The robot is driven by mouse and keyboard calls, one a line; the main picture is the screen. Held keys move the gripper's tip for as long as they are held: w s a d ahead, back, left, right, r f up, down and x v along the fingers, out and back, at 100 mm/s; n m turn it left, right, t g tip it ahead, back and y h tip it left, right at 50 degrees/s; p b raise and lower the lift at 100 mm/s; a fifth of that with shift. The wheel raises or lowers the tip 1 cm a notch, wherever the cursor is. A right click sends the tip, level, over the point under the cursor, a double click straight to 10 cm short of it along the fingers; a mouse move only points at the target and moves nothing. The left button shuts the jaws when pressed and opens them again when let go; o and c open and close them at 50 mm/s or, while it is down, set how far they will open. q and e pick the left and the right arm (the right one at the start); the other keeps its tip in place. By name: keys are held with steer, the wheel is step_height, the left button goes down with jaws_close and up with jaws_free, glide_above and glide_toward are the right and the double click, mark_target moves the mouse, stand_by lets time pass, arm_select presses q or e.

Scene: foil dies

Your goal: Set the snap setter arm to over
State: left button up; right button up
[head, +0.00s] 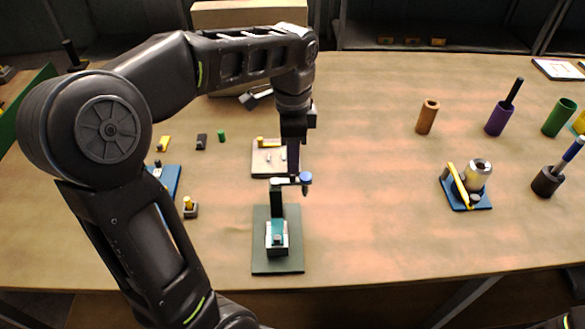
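The snap setter stands at the front middle of the table on a dark green base (262,262). A dark post rises at the back of the base, and a small teal and grey block (277,238) sits at the front. The snap setter arm (289,181) is at the post's top and points to the right, with a blue-topped pin (306,179) at its end, off to the side of the block. My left gripper (296,168) points down just above and behind this arm. It is seen edge-on, so its finger gap and any contact are unclear. My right gripper is out of view.
A pale board with small parts (262,170) lies behind the setter. A blue tray (172,180) and small blocks are at left. A blue stand with a metal cup (479,176) and several coloured tubes (427,116) are at right. The table between is clear.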

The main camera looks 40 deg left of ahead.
mark_target(291, 183)
arm_select(q)
step_height(291, 183, down, 5)
steer(key=shift+f, duration=0.2)
jaws_close()
stand_by(0.4)
steer(key=shift+r, duration=0.1)
stand_by(1.0)
